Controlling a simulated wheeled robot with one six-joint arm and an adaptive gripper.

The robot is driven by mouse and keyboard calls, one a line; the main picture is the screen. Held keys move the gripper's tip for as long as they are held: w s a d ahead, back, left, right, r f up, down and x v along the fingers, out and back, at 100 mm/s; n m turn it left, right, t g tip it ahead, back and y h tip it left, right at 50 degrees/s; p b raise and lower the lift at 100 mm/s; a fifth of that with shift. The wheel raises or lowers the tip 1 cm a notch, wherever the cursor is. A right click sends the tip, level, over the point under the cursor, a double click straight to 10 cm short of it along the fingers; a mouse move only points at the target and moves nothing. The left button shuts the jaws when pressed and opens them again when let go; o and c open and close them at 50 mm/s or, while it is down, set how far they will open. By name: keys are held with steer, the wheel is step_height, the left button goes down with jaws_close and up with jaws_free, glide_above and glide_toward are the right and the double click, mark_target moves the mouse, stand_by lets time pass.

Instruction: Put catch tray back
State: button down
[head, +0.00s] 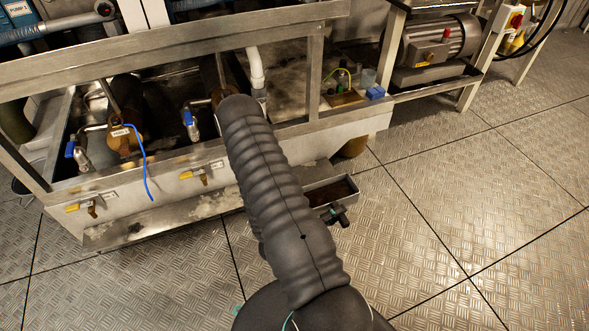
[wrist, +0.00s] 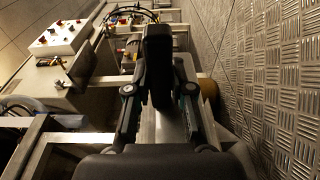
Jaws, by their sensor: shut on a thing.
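The catch tray (head: 333,187) is a small open metal box with a dark inside. In the head view it is near the right end of the low metal ledge, partly hidden behind my arm. My gripper (head: 338,214) shows as small dark parts at the tray's near side and is shut on the tray. In the wrist view my gripper (wrist: 157,75) is seen from behind with a dark block between its fingers. I cannot tell whether the tray touches the ledge.
The metal ledge (head: 160,222) runs along the foot of the steel frame (head: 180,62). Valves with blue handles (head: 188,118) and yellow handles (head: 203,179) stick out on the left. A motor (head: 437,42) stands at the back right. The tread-plate floor (head: 480,190) is clear on the right.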

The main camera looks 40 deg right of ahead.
steer(key=w+d+b, duration=0.1)
steer(key=w+d, duration=0.1)
steer(key=w, duration=0.7)
steer(key=w+d, duration=0.3)
steer(key=w, duration=0.7)
steer(key=shift+w+a+f+b, duration=0.15)
steer(key=shift+f+b, duration=0.2)
steer(key=shift+f, duration=1.4)
steer(key=shift+w+a+f+b, duration=0.15)
steer(key=shift+f+b, duration=0.2)
steer(key=shift+f, duration=1.4)
steer(key=shift+d, duration=0.1)
steer(key=shift+f, duration=0.15)
steer(key=c, duration=1)
jaws_free()
